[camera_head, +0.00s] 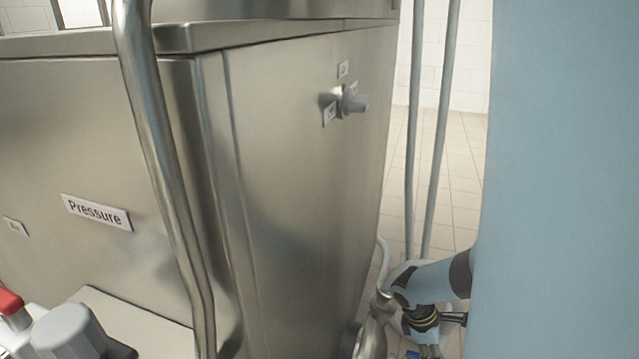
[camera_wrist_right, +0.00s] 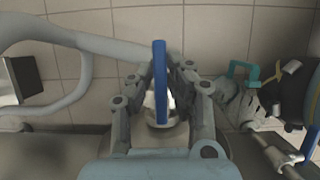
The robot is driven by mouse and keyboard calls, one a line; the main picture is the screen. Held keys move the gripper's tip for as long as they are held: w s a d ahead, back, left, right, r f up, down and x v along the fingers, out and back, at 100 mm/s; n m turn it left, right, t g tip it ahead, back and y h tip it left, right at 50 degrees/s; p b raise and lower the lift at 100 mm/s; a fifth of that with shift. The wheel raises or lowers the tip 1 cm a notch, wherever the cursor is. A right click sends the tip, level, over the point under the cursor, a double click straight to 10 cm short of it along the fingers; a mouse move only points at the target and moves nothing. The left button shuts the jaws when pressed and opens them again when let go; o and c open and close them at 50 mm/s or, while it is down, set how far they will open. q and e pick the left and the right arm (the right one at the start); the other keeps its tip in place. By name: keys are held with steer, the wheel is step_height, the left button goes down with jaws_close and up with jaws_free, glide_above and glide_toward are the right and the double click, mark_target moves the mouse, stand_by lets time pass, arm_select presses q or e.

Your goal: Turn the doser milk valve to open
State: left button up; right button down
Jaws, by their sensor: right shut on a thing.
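The milk valve's blue lever handle (camera_wrist_right: 160,82) stands upright in the middle of the right wrist view, above a shiny metal valve body (camera_wrist_right: 160,108). My right gripper (camera_wrist_right: 162,88) has one finger on each side of the handle and is shut on it. In the head view my right gripper (camera_head: 428,349) is low at the right, beside the steel machine, and its fingertips are cut off by the bottom edge. A bit of blue (camera_head: 412,354), apparently the handle, shows beside it. My left gripper is not in view.
The steel doser cabinet (camera_head: 290,190) fills the left and middle, with a side knob (camera_head: 352,102) and a bent metal rail (camera_head: 165,150) in front. A "Pressure" label (camera_head: 96,212) is on its front. A grey hose (camera_wrist_right: 60,95) curves left of the gripper; a teal handle (camera_wrist_right: 240,72) is at right.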

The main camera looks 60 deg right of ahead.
steer(key=shift+w+d, duration=0.1)
steer(key=shift+d, duration=0.05)
steer(key=c, duration=1.3)
jaws_free()
steer(key=v, duration=1.2)
